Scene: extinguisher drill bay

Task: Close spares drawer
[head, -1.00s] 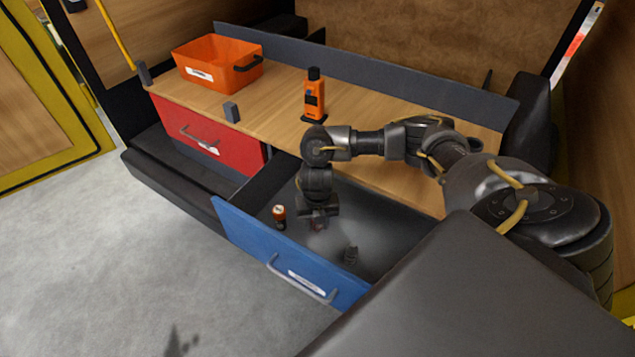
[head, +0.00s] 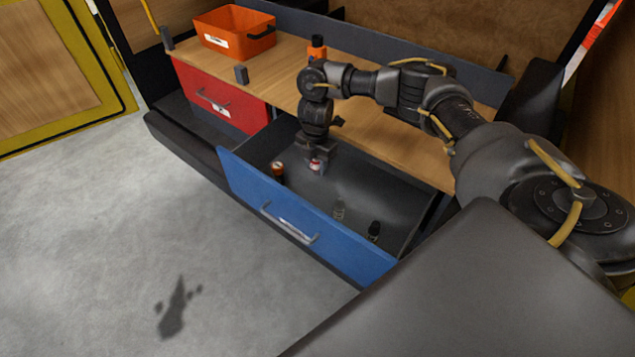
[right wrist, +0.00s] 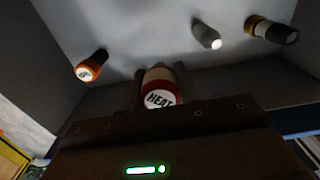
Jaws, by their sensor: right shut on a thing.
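The blue spares drawer (head: 330,240) is pulled out, below the wooden worktop and right of the red drawer. Its silver handle (head: 288,224) and white label are on the front. My right gripper (head: 315,160) reaches down into the drawer and is shut on a red and white part marked HEAT (right wrist: 160,92). The part also shows just under the fingers in the head view (head: 315,166). An orange and black part (head: 278,170) stands beside it, near the drawer front. My left gripper is not in view.
The red drawer (head: 218,104) is shut. An orange bin (head: 236,38) and a small grey block (head: 241,75) stand on the worktop (head: 380,135). An orange bottle (head: 317,48) is partly hidden behind my right arm. The grey floor in front of the drawer is clear.

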